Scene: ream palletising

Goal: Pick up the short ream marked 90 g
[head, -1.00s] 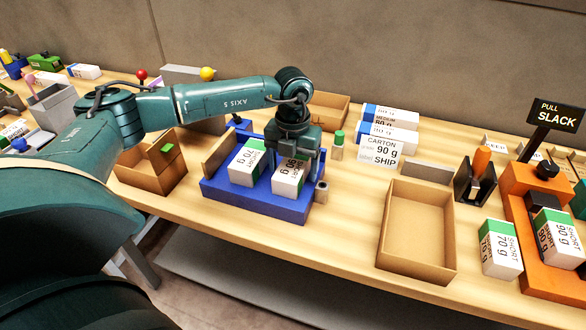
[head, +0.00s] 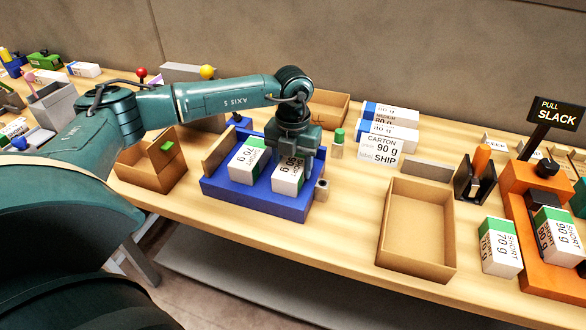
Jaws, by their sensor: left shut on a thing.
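A short ream marked 90 g (head: 287,180), white with a green band, sits in the right part of the blue tray (head: 262,207). My left gripper (head: 295,165) is above it, pointing down, and is shut on its upper end, hiding part of it. A second short ream marked 70 g (head: 247,162) lies beside it on the left in the same tray. Another short ream marked 90 g (head: 558,236) rests in the orange stand (head: 540,275) at the right. A short ream marked 70 g (head: 500,250) is on the table beside that stand. My right gripper is out of view.
An empty cardboard carton (head: 385,250) is open on the table right of the tray. A green-capped bottle (head: 337,148) is near my left gripper. A brown box (head: 150,180) is left of the tray.

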